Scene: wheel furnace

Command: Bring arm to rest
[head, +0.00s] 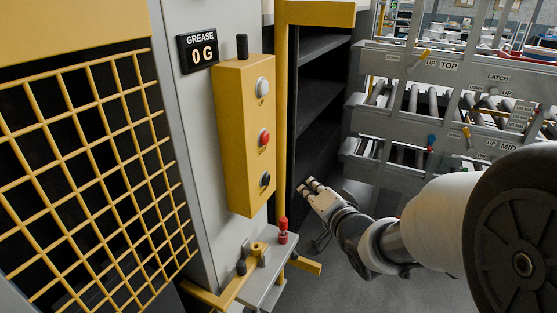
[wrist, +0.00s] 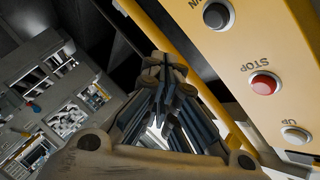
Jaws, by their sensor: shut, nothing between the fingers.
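My arm reaches in from the right of the head view, with my gripper (head: 311,186) at its end, pointing up and left. The gripper hangs in the air to the right of the yellow control box and looks clear of it. In the wrist view my gripper (wrist: 163,62) is shut, and nothing shows between its fingers. The yellow control box (head: 238,165) carries a white, a red and a black button. In the wrist view the box (wrist: 237,66) is upside down at the right, with a red button (wrist: 264,84) marked STOP.
A yellow post (head: 282,120) and dark shelves (head: 320,95) stand behind the gripper. A small ledge (head: 262,288) with a red-topped knob (head: 283,231) is below the box. Roller racks (head: 440,105) stand at the back right. A yellow grid guard (head: 95,170) fills the left. Grey floor shows below my arm.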

